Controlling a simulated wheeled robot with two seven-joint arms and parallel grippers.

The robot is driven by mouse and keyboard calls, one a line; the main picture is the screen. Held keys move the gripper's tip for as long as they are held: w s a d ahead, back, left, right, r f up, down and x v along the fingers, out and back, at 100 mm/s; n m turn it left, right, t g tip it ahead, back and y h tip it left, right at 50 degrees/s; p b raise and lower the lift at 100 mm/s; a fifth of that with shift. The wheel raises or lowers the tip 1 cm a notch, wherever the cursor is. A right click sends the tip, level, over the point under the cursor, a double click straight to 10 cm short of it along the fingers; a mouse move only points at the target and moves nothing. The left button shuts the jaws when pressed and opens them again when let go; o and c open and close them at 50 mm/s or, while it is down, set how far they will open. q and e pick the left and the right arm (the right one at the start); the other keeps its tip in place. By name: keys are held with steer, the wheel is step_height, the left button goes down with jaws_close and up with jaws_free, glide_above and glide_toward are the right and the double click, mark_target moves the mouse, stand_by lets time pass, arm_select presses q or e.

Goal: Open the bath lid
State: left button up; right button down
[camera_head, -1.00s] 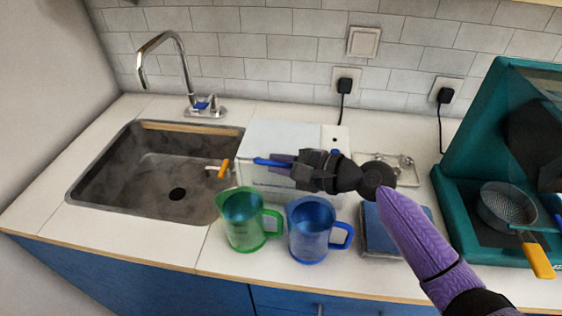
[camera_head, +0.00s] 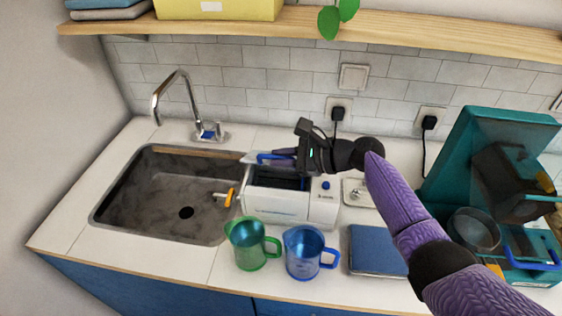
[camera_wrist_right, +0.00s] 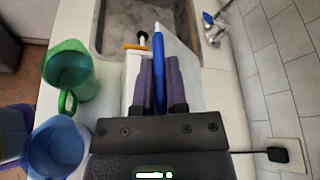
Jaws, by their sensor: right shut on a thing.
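The bath is a white box (camera_head: 277,206) with a blue knob on its right part, standing on the counter right of the sink. Its dark inside (camera_head: 283,180) shows from the front. My right gripper (camera_head: 277,155) is above the bath, shut on the lid's blue handle (camera_head: 264,157). In the wrist view the handle (camera_wrist_right: 159,68) lies between the purple fingers (camera_wrist_right: 161,62). My left gripper is out of view.
A green jug (camera_head: 250,245) and a blue jug (camera_head: 304,253) stand in front of the bath. A blue flat box (camera_head: 377,250) lies at the right, beside a teal station (camera_head: 470,165). A wooden shelf (camera_head: 420,33) runs overhead. The sink (camera_head: 160,200) is empty.

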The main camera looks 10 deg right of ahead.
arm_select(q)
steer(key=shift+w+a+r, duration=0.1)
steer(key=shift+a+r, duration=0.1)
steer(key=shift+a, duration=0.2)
arm_select(e)
steer(key=shift+w+d+r, duration=0.1)
steer(key=shift+w+r, duration=0.2)
steer(key=shift+r, duration=0.05)
steer(key=c, duration=0.7)
jaws_free()
arm_select(q)
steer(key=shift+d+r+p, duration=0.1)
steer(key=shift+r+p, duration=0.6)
steer(key=shift+p, duration=0.15)
arm_select(e)
steer(key=shift+o, duration=0.2)
steer(key=v, duration=1)
steer(key=shift+w, duration=0.1)
